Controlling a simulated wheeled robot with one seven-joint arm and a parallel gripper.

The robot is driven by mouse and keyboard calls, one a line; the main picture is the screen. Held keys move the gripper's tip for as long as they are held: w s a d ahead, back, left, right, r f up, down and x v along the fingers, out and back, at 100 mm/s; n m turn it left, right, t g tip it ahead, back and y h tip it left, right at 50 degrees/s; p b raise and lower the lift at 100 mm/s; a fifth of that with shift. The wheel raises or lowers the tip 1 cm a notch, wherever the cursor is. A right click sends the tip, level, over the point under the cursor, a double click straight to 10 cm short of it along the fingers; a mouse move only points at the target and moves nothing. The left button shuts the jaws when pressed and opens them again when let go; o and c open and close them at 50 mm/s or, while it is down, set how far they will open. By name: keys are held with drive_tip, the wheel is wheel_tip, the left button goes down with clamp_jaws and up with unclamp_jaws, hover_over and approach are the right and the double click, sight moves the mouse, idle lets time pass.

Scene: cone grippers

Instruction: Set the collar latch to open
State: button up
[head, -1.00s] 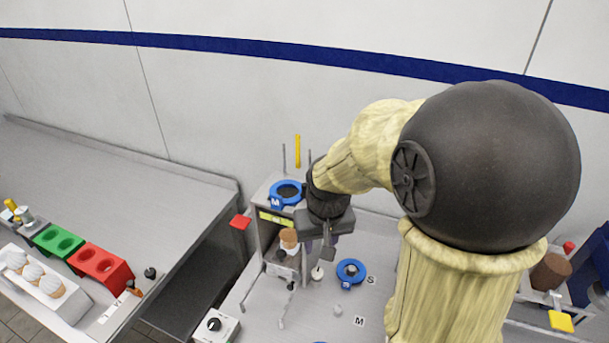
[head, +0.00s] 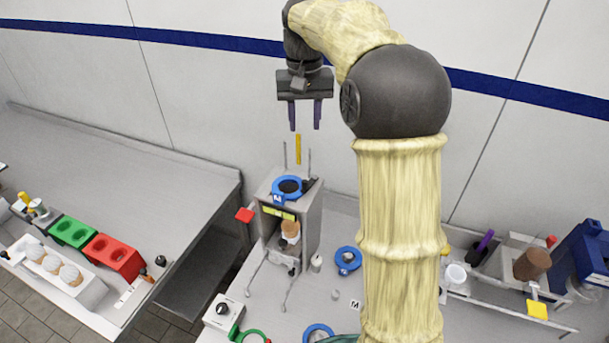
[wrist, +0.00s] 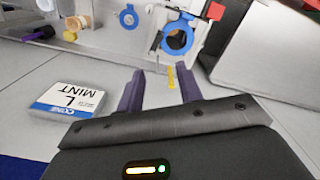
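A grey box-shaped machine (head: 308,220) stands on the counter with a blue M collar (head: 289,187) on its top. A small black piece (head: 310,184) lies at the collar's right side; it may be the latch, and I cannot tell its setting. A blue collar also shows in the wrist view (wrist: 177,40). My gripper (head: 305,128) is high above the machine, fingers down, apart from everything. Its purple fingers are spread and empty, also seen in the wrist view (wrist: 162,92). A cone (head: 290,230) sits in the machine's open front.
A yellow upright rod (head: 298,149) and thin posts rise behind the collar. A red flag (head: 245,215) sticks out left. Loose blue rings (head: 348,260) lie on the counter to the right. A white MINT box (wrist: 66,98) shows in the wrist view. The space around my gripper is clear.

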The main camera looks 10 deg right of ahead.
drive_tip(key=p, duration=0.3)
approach(304, 181)
wheel_tip(304, 181, down, 9)
idle(0.5)
clamp_jaws()
